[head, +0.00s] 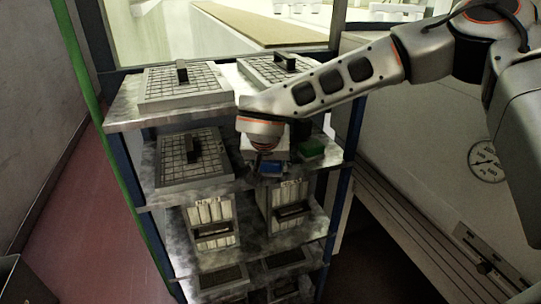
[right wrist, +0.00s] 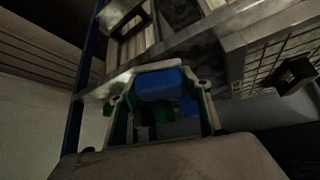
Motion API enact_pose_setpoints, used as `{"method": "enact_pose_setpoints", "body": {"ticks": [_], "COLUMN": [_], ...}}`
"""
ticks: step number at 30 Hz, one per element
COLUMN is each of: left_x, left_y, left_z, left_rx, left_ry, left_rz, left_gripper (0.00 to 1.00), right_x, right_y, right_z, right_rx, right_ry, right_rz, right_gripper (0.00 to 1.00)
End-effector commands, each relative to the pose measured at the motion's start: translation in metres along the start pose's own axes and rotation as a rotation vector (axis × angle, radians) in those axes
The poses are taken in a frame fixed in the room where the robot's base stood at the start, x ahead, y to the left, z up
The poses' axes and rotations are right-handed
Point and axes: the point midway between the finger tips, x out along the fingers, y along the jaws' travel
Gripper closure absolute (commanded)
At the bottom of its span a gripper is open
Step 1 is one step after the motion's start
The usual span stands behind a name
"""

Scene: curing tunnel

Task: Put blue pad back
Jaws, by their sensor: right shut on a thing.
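The blue pad (head: 271,168) shows just below my right gripper (head: 262,160), at the front of the rack's second shelf in the head view. In the right wrist view the blue pad (right wrist: 160,83) spans the space between the two fingers of the right gripper (right wrist: 162,92), which is shut on it. I cannot tell whether the pad touches the shelf. A green pad (head: 312,149) lies to the right of the gripper on the same shelf. My left gripper is not in view.
The rack's top shelf (head: 125,110) holds two grey gridded boxes, and my right arm passes over its right part. A gridded box (head: 190,158) stands left of the gripper on the second shelf. Slatted boxes (head: 210,220) stand below. A pale wall panel (head: 440,190) is at right.

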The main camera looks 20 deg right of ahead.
Motion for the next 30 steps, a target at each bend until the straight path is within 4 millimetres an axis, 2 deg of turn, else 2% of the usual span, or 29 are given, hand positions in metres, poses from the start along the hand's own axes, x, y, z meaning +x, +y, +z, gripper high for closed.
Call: {"method": "enact_pose_setpoints", "body": {"ticks": [11, 25, 26, 27, 30], "left_x": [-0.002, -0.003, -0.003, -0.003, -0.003], "left_y": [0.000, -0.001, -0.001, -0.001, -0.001], "left_z": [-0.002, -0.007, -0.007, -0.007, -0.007], "left_rx": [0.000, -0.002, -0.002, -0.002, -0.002], "left_ry": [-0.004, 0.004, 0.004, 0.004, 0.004], "left_rz": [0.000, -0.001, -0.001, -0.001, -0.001], "left_gripper": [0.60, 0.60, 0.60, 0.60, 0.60], "right_x": [0.025, 0.033, 0.033, 0.032, 0.032], "right_y": [0.001, 0.001, 0.001, 0.001, 0.000], "right_z": [-0.036, -0.029, -0.029, -0.029, -0.030], "right_rx": [0.002, -0.001, -0.001, -0.001, -0.001], "right_ry": [0.000, -0.001, -0.001, 0.000, 0.000], "right_rz": [0.000, 0.000, 0.000, 0.000, 0.000], "right_gripper": [0.76, 0.76, 0.47, 0.37, 0.35]}}
